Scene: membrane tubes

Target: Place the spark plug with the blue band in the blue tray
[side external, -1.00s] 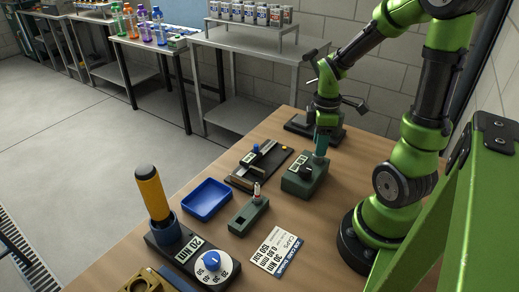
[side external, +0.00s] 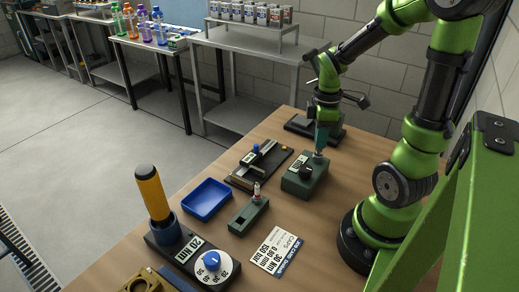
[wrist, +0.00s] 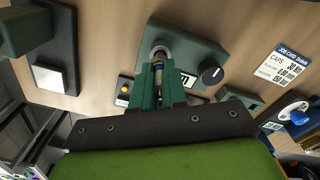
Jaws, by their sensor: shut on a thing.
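My gripper (side external: 321,138) points down over the back end of the green box with a black knob (side external: 299,184). In the wrist view its green fingers (wrist: 158,92) are shut on a slim metallic spark plug (wrist: 158,60). The plug's far end lies at a round fitting on the green box (wrist: 206,52); I cannot tell whether it is still inside. The blue tray (side external: 189,208) is empty, left of centre on the bench.
A black fixture with rails (side external: 238,180) lies between tray and green box. A torque tester with a yellow-handled tool (side external: 152,195) and blue knob (side external: 212,258) is at the front. A job card (side external: 276,251) lies flat. Bare wood surrounds the tray's front right.

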